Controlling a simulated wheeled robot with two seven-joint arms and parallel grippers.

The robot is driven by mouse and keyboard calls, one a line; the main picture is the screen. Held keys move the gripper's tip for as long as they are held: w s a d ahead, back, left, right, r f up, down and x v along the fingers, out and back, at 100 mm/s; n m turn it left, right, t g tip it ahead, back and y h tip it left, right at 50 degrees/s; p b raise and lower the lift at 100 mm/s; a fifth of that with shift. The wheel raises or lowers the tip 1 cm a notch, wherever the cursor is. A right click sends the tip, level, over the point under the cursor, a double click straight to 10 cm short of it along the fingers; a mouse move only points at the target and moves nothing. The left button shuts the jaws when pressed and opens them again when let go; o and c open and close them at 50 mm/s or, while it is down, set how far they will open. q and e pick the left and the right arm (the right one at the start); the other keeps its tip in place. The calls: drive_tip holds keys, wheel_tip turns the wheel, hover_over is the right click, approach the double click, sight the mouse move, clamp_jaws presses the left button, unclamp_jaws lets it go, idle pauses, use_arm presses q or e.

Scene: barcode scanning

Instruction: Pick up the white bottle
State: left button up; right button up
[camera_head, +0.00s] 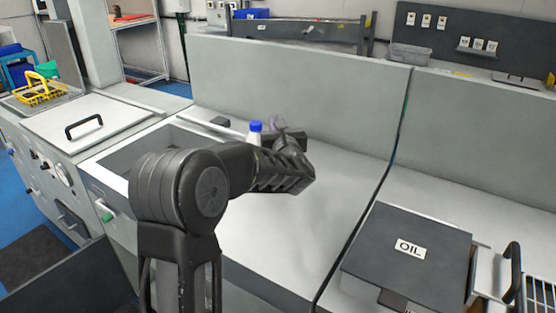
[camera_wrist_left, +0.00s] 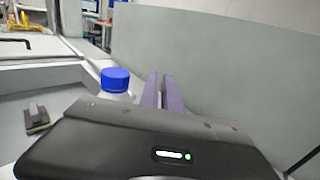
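The white bottle (camera_head: 254,138) with a blue cap stands upright on the light worktop, beyond my left arm. Its lower part is hidden by the arm. In the left wrist view its blue cap (camera_wrist_left: 115,79) shows above the dark gripper housing, which hides the body. My left gripper (camera_head: 279,124) is just right of the bottle. In the left wrist view its purple-grey fingers (camera_wrist_left: 161,92) stand close together, right of the cap, with nothing seen between them. How far they are opened is unclear. My right gripper is not in view.
A tall grey panel (camera_head: 300,95) stands behind the worktop. A dark box marked OIL (camera_head: 410,225) is at the right. Worktop right of my arm is clear.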

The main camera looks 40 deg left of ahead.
use_arm(q)
drive_tip(key=o, duration=1)
drive_tip(key=shift+o, duration=0.2)
drive_tip(key=shift+s+d, duration=0.1)
drive_tip(key=shift+d, duration=0.05)
drive_tip(key=b+v, duration=0.2)
drive_tip(key=v, duration=0.5)
drive_tip(key=shift+s+d+b, duration=0.2)
drive_tip(key=shift+b, duration=0.2)
drive_tip(key=shift+o, duration=0.4)
drive_tip(key=shift+r, duration=0.1)
